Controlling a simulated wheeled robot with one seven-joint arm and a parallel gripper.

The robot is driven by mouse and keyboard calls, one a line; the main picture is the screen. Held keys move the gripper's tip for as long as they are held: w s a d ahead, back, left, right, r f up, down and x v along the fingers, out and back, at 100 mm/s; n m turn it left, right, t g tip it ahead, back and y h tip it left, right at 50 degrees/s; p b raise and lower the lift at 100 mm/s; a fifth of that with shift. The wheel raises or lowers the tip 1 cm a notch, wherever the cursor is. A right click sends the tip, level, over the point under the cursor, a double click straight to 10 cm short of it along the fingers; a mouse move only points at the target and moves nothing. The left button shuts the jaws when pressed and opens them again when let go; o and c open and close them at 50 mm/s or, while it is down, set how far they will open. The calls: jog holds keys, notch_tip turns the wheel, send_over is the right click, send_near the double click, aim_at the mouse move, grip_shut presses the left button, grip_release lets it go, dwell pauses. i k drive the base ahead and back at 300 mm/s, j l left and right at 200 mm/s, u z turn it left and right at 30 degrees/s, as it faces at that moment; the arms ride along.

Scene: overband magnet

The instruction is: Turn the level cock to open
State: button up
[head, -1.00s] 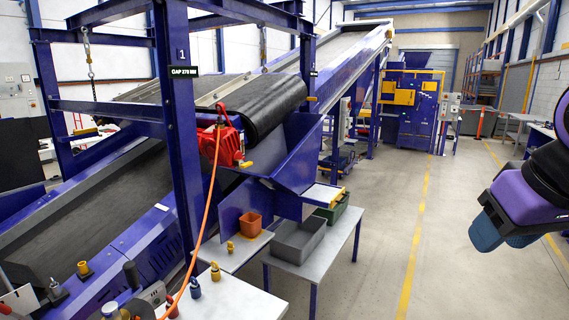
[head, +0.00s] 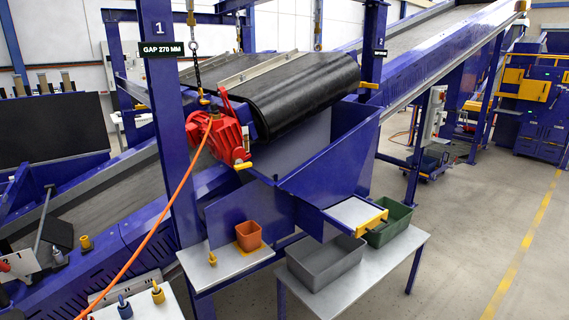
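No part is labelled as the level cock, and I cannot tell which one it is. A small yellow lever (head: 243,165) sticks out low on the right side of the red drive unit (head: 213,135). Another yellow lever (head: 369,85) sits on the blue post marked 2, right of the black belt roll. A yellow fitting (head: 204,100) shows at the top of the red unit, below a hanging chain. Whether any of these is open or closed is too small to tell. My gripper is not in view.
A blue post (head: 166,80) with a "GAP 270 MM" sign stands left of the red unit. An orange hose (head: 150,232) runs down from it. A table (head: 378,262) holds a grey bin (head: 325,262) and a green bin (head: 390,222). The floor (head: 450,250) at right is clear.

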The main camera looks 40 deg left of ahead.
aim_at(239, 165)
jog(key=i+u, duration=0.25)
jog(key=i+l+u, duration=0.15)
jog(key=i+u, duration=0.15)
jog(key=i, duration=0.15)
jog(key=i+j+u, duration=0.1)
jog(key=i+u, duration=0.15)
jog(key=u, duration=0.2)
jog(key=i+u, duration=0.3)
jog(key=u, duration=0.15)
jog(key=i+u, duration=0.25)
jog(key=u, duration=0.15)
jog(key=i+l+u, duration=0.2)
jog(key=u, duration=0.25)
jog(key=i+l+u, duration=0.4)
jog(key=k+j, duration=0.1)
jog(key=k, duration=0.65)
